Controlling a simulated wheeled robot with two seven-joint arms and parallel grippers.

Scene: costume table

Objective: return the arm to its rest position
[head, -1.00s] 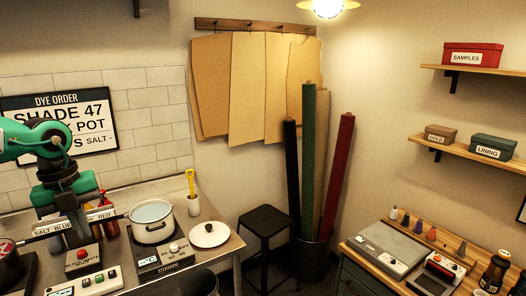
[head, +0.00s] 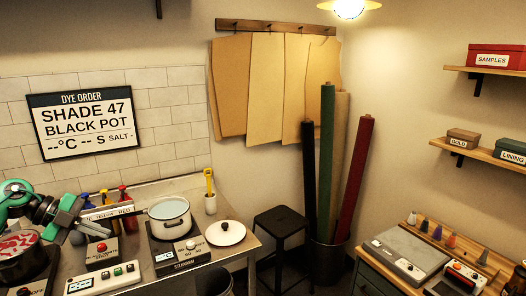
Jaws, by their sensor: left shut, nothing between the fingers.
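My left gripper (head: 66,231) is at the left of the head view, above the steel table (head: 245,237). The black pot has a reddish patterned top and stands on a dark plate at the left edge. My right gripper is not in view.
A white pot (head: 168,222) stands on a hot plate, with a white lid (head: 226,233) beside it. Dye bottles (head: 124,196) stand behind a labelled rack. A control box (head: 103,283) is in front. A black stool (head: 282,225) stands right of the table.

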